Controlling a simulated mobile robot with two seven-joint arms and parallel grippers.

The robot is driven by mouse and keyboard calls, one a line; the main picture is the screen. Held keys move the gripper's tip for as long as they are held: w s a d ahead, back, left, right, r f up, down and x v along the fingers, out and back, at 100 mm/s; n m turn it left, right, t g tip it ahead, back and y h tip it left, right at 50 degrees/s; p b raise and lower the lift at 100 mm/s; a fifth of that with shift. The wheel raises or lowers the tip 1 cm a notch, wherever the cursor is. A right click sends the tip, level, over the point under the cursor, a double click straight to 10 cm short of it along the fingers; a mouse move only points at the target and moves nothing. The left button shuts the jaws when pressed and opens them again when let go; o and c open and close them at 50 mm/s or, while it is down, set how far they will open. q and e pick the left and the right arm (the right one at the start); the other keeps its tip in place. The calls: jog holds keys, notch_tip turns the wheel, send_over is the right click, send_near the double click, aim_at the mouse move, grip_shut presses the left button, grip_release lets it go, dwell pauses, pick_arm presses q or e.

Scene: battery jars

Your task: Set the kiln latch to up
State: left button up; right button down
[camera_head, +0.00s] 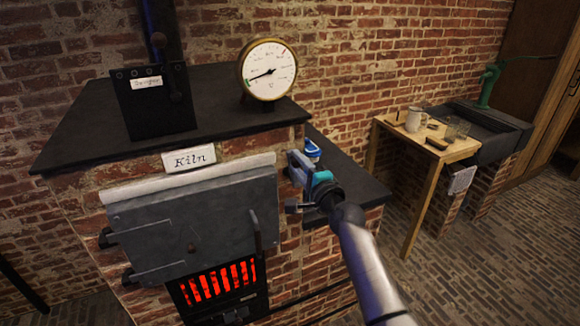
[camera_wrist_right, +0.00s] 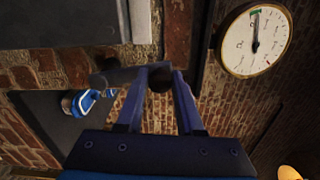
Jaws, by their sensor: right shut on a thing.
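The kiln (camera_head: 110,175) is a brick body with a dark top and a "Kiln" label. Its grey door (camera_head: 190,225) hangs at the front over a glowing red grate. My right gripper (camera_head: 297,168) is at the kiln's front right corner, right of the door. In the right wrist view its fingers (camera_wrist_right: 158,82) are shut around the dark round knob of a grey bar, which I take for the latch (camera_wrist_right: 122,76). The bar looks roughly upright. In the head view the gripper hides most of it; a grey piece (camera_head: 294,207) shows below the fingers. My left gripper is out of view.
A round gauge (camera_head: 268,70) and a dark damper box (camera_head: 155,105) stand on the kiln top. A dark ledge (camera_head: 355,182) with a blue-and-white item (camera_head: 312,149) lies behind my right gripper.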

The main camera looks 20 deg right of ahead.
jog(key=shift+d+m, duration=1.55)
jog(key=shift+m, duration=0.35)
jog(key=c, duration=0.5)
grip_release()
jog(key=shift+c, duration=0.2)
jog(key=s, duration=1.5)
jog(key=shift+d, duration=0.25)
